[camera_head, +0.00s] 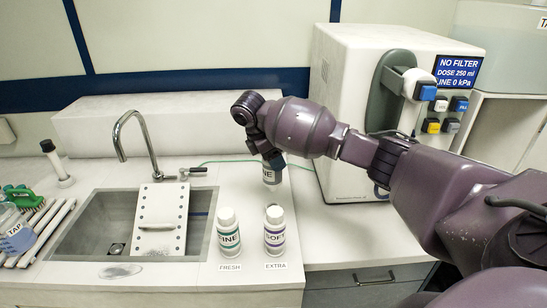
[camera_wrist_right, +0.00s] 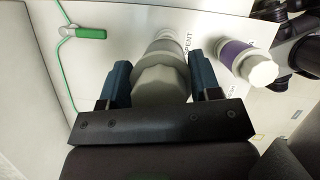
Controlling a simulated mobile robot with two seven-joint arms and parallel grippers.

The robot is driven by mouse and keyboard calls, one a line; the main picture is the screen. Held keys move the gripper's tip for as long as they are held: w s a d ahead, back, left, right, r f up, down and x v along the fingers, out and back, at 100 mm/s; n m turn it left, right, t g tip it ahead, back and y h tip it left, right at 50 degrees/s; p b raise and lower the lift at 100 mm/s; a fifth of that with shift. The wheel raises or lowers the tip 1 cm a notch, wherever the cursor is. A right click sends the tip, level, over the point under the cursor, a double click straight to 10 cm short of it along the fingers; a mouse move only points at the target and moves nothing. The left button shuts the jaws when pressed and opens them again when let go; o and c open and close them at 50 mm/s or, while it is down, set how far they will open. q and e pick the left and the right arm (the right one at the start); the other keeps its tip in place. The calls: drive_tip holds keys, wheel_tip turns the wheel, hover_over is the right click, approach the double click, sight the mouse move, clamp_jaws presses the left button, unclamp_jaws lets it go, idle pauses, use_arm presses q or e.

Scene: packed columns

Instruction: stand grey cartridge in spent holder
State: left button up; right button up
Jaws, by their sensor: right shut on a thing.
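The grey cartridge (camera_head: 270,178) hangs in my right gripper (camera_head: 268,160), over the counter behind the two standing bottles. Part of its label, reading "NE", shows in the head view. In the right wrist view the cartridge (camera_wrist_right: 160,80) sits between the two blue fingers of my right gripper (camera_wrist_right: 160,85), which is shut on it. A "SPENT" label (camera_wrist_right: 188,45) lies on the white counter beside the cartridge's far end. The cartridge hides the spent holder, and I cannot tell whether it touches it. My left gripper is not in view.
A "FINE" bottle (camera_head: 228,235) stands at the FRESH label, and a purple-banded "SOFT" bottle (camera_head: 274,230) at EXTRA. The sink (camera_head: 105,225) with a tap (camera_head: 135,140) is left. A white machine (camera_head: 345,90) stands behind right. A green cord (camera_wrist_right: 65,75) crosses the counter.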

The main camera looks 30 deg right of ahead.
sight(274, 182)
drive_tip(key=shift+f, duration=2.9)
drive_tip(key=shift+f, duration=1.55)
drive_tip(key=o, duration=1.3)
drive_tip(key=shift+o, duration=0.2)
drive_tip(key=v, duration=1)
drive_tip(key=shift+r, duration=0.35)
drive_tip(key=shift+a, duration=0.15)
